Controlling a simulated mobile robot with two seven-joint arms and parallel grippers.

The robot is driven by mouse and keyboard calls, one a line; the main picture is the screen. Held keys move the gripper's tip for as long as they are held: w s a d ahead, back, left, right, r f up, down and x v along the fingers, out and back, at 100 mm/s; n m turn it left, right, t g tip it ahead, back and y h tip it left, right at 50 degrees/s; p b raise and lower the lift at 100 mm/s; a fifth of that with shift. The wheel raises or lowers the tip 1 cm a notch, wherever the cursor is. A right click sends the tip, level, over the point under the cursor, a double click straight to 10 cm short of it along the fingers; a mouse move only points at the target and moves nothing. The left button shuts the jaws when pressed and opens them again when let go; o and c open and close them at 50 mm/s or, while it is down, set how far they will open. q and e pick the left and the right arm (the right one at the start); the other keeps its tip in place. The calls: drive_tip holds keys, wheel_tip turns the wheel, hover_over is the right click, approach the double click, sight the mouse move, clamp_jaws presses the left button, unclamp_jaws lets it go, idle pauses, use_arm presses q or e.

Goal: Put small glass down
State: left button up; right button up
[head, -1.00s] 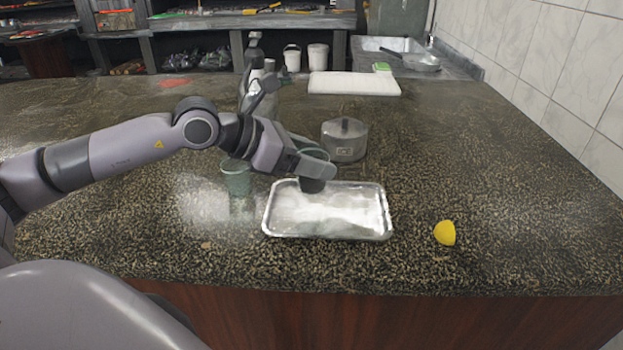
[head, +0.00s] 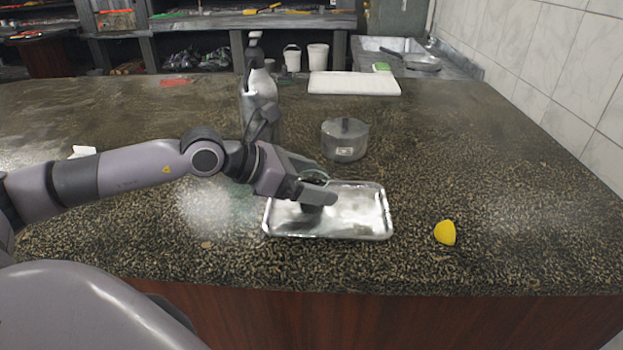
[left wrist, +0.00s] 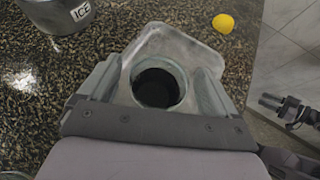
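My left gripper (head: 318,198) is low over the metal tray (head: 376,228), toward its left half. It is shut on the small glass (left wrist: 137,92), a greenish, clear cup with a dark inside, which shows between the two fingers in the left wrist view. The glass looks upright.
A yellow lemon half (head: 445,233) lies to the tray's right. The counter's right side is clear.

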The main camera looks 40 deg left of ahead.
use_arm(q)
drive_tip(key=shift+r, duration=0.2)
drive_tip(key=shift+s+a+r, duration=0.15)
drive_tip(key=shift+s+a, duration=0.3)
drive_tip(key=shift+s, duration=0.05)
drive_tip(key=shift+s+a+r, duration=0.35)
drive_tip(key=shift+s, duration=0.15)
drive_tip(key=shift+v, duration=0.85)
drive_tip(key=b+v, duration=0.1)
drive_tip(key=v, duration=0.6)
drive_tip(key=shift+s+r, duration=0.2)
drive_tip(key=shift+s, duration=0.1)
